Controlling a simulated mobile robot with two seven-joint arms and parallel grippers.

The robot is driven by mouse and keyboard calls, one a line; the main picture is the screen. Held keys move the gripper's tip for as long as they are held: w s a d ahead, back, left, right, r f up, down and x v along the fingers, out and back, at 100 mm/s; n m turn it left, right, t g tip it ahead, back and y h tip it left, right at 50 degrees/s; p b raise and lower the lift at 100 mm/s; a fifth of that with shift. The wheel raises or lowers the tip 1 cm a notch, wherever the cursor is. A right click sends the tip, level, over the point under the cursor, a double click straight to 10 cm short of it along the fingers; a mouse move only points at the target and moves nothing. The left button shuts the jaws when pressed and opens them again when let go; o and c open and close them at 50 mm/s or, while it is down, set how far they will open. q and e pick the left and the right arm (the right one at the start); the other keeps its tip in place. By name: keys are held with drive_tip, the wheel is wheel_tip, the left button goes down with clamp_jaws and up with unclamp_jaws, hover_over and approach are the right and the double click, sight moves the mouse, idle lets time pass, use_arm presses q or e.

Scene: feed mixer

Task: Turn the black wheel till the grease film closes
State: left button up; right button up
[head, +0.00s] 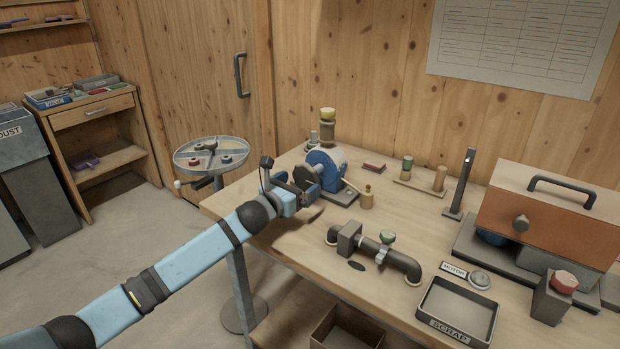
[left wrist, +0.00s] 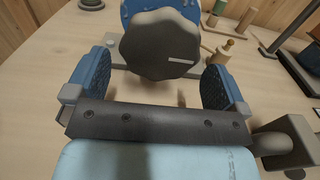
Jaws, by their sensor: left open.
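The black wheel (head: 308,178) sits on the near-left face of a blue round housing (head: 330,165) on the workbench. In the left wrist view the wheel (left wrist: 160,42) is a dark, lobed knob with a pale mark on its right side. My left gripper (head: 283,185) is open in front of it. In the left wrist view the blue finger pads of this gripper (left wrist: 158,78) stand apart on either side of the wheel's lower part, with visible space at both sides. I cannot make out a grease film in either view. My right gripper is not in view.
The workbench (head: 410,215) also bears a dark pipe with a green-knobbed valve (head: 385,248), a scrap tray (head: 458,308), a small wooden peg (head: 367,198) and a copper-coloured machine (head: 545,212). A round stand (head: 190,160) is at the bench's left.

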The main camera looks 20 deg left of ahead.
sight(304, 180)
use_arm(q)
drive_tip(key=x, duration=0.5)
drive_tip(key=shift+w, duration=0.1)
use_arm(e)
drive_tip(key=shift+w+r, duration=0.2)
use_arm(q)
drive_tip(key=c, duration=0.7)
drive_tip(key=shift+r, duration=0.1)
